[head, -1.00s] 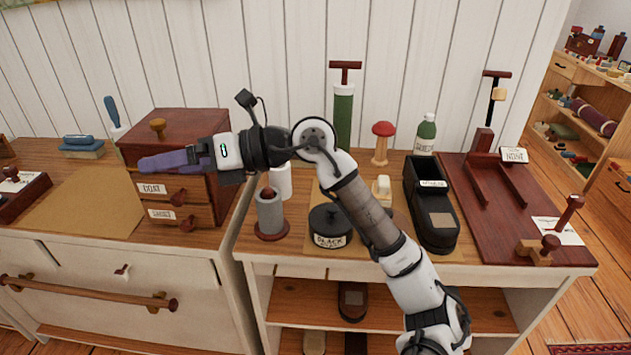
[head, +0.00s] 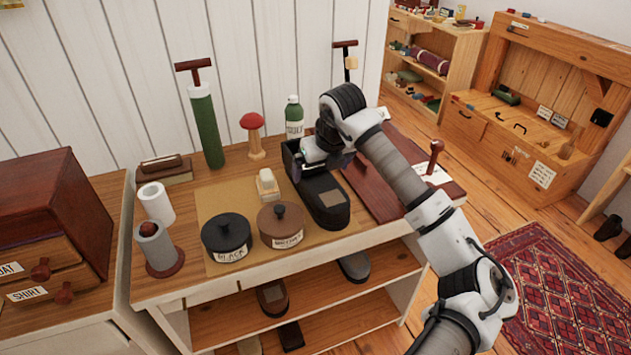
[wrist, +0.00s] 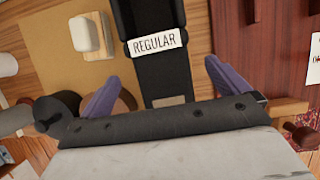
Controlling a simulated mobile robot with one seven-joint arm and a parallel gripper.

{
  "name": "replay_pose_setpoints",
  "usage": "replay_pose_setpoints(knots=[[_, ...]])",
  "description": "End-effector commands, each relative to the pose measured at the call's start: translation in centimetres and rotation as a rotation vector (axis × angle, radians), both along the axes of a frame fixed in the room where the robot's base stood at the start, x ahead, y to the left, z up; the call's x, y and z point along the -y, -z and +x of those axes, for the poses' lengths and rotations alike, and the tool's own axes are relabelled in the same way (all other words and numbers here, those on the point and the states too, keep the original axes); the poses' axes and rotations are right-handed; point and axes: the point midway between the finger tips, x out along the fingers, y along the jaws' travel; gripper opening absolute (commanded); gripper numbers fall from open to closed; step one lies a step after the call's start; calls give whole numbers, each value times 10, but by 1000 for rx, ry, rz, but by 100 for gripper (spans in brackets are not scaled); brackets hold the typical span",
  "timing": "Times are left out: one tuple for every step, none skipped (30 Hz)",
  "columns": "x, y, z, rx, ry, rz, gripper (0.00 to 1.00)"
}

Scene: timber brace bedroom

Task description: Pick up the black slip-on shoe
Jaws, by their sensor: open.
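A black slip-on shoe (head: 327,203) lies on the right part of the work table, with a grey patch near its toe. In the wrist view the shoe (wrist: 150,72) runs down the middle, with a white "REGULAR" label across it. My gripper (head: 306,168) is over the shoe's rear half in the head view, where the wrist hides part of the shoe. In the wrist view the purple fingers of my gripper (wrist: 162,70) are spread apart, one to each side of the shoe. The fingers look empty; I cannot tell their height above it.
Two lidded tins, black (head: 226,238) and brown (head: 281,225), stand left of the shoe. A green bottle (head: 293,117) is behind it. A dark red board (head: 375,180) lies to its right. More shoes (head: 272,297) sit on the shelf below.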

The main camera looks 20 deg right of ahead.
Motion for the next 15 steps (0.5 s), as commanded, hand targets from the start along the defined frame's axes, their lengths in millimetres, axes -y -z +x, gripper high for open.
replay_pose_setpoints(knots=[[-1, 7, 4, -1, -1, 3, 100], [-1, 11, 6, 0, -1, 4, 100], [-2, 17, 8, 0, 0, 3, 100], [-2, 20, 9, 0, -1, 2, 100], [-2, 23, 10, 0, -1, 2, 100], [-2, 26, 11, 0, -2, 2, 100], [-2, 27, 12, 1, -2, 2, 100], [-2, 29, 13, 1, -2, 2, 100], [-2, 30, 14, 2, -3, 2, 100], [-2, 32, 15, 2, -3, 2, 100], [-2, 34, 17, 1, -3, 2, 100], [-3, 38, 19, 0, -3, 4, 100], [-2, 42, 22, -1, -2, 5, 100], [-2, 45, 25, 0, -1, 5, 100], [-3, 51, 28, -1, -2, 5, 100]])
